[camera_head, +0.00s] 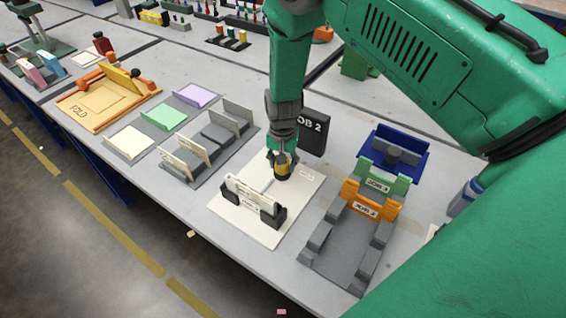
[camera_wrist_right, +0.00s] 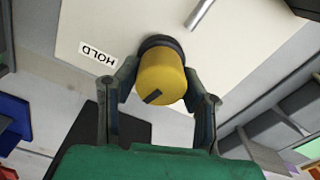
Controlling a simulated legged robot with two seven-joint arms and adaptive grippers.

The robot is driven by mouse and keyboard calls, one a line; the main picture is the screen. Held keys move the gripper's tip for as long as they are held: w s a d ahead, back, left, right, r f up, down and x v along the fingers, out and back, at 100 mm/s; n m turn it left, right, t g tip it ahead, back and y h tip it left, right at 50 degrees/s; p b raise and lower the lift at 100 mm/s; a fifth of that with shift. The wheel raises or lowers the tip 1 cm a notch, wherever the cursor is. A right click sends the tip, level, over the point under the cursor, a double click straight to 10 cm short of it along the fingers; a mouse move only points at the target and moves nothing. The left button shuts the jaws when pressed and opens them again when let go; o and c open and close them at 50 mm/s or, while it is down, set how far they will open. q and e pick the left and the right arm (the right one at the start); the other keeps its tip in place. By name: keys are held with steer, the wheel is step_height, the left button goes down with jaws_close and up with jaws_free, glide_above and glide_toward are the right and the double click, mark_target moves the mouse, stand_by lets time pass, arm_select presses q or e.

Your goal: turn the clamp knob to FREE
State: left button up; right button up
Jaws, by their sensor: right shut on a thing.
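The clamp knob (camera_head: 282,173) is a yellow cylinder on a dark collar, standing on the plotter's cream base plate (camera_head: 237,222). The knob also shows in the right wrist view (camera_wrist_right: 164,77), with a dark pointer mark on its top face toward the lower left of that picture. My right gripper (camera_head: 281,160) comes down from above and is shut on the knob, with one finger on each side. A white HOLD label (camera_wrist_right: 98,53) lies on the plate left of the knob in the wrist view. No FREE label is readable. My left gripper is not in view.
A cream-and-black plotter part (camera_head: 253,201) stands on the plate's front. A black JOB 2 sign (camera_head: 313,133) is behind the knob. A grey rack with an orange holder (camera_head: 369,201) stands to the right, grey holders (camera_head: 205,150) to the left. My green arm covers the right side.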

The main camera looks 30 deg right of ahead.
steer(key=n, duration=0.6)
steer(key=shift+s+a+f, duration=0.1)
steer(key=shift+s+a, duration=0.1)
steer(key=shift+a, duration=0.05)
steer(key=n, duration=0.5)
steer(key=shift+s+n, duration=0.15)
steer(key=shift+n, duration=0.25)
steer(key=shift+d, duration=0.1)
steer(key=o, duration=1.1)
steer(key=shift+o, duration=0.2)
steer(key=shift+w+r, duration=0.2)
steer(key=shift+r, duration=0.05)
step_height(320, 180, up, 12)
steer(key=shift+f, duration=0.2)
